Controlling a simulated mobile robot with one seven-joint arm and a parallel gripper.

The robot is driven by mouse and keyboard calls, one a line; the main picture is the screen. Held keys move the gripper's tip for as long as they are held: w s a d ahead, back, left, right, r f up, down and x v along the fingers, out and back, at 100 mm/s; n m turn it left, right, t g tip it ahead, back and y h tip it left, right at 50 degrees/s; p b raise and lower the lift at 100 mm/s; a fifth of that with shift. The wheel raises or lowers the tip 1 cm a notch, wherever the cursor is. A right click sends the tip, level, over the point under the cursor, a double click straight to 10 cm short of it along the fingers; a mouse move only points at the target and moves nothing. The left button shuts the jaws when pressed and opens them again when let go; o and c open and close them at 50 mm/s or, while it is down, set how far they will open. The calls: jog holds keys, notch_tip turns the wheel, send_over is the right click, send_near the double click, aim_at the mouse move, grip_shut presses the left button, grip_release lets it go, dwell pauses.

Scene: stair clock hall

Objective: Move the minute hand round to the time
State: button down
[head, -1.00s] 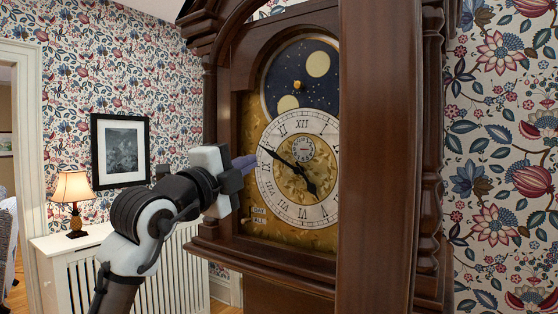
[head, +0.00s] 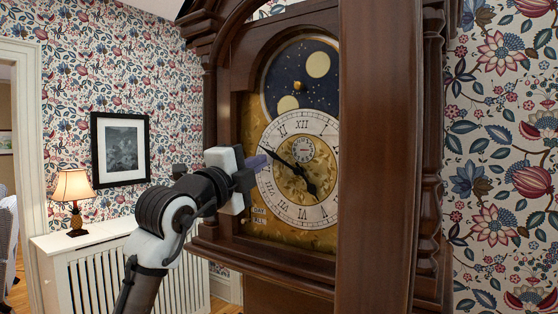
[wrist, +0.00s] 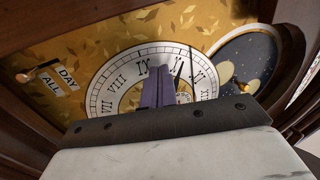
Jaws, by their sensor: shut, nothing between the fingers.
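The clock dial (head: 278,205) is white with Roman numerals and sits behind the tall clock's wooden frame. The black minute hand (head: 284,157) points to the upper left, near X. The hour hand (head: 311,188) points to the lower right, around IIII to V. My gripper (head: 260,161) is shut and empty, with its purple fingers at the dial's left edge, just below the minute hand's outer end. In the wrist view the fingers (wrist: 158,88) cover part of the dial (wrist: 117,73), and a dark hand (wrist: 179,71) lies beside them. I cannot tell whether they touch.
The wooden case post (head: 380,160) hides the dial's right edge. The moon disc (head: 296,75) lies above the dial. Small DAY and ALL labels (wrist: 60,80) with a lever (wrist: 38,71) sit beside the dial. A lamp (head: 74,197) stands on a white radiator cover (head: 70,245) at left.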

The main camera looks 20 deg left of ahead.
jog(key=shift+d+r, duration=0.2)
jog(key=shift+r, duration=0.5)
dwell(0.3)
jog(key=shift+s+d+r, duration=0.15)
jog(key=shift+d+r, duration=0.2)
jog(key=shift+r, duration=0.25)
jog(key=shift+r, duration=0.1)
jog(key=shift+s+d+r, duration=0.1)
jog(key=shift+d+r, duration=0.3)
jog(key=shift+r, duration=0.05)
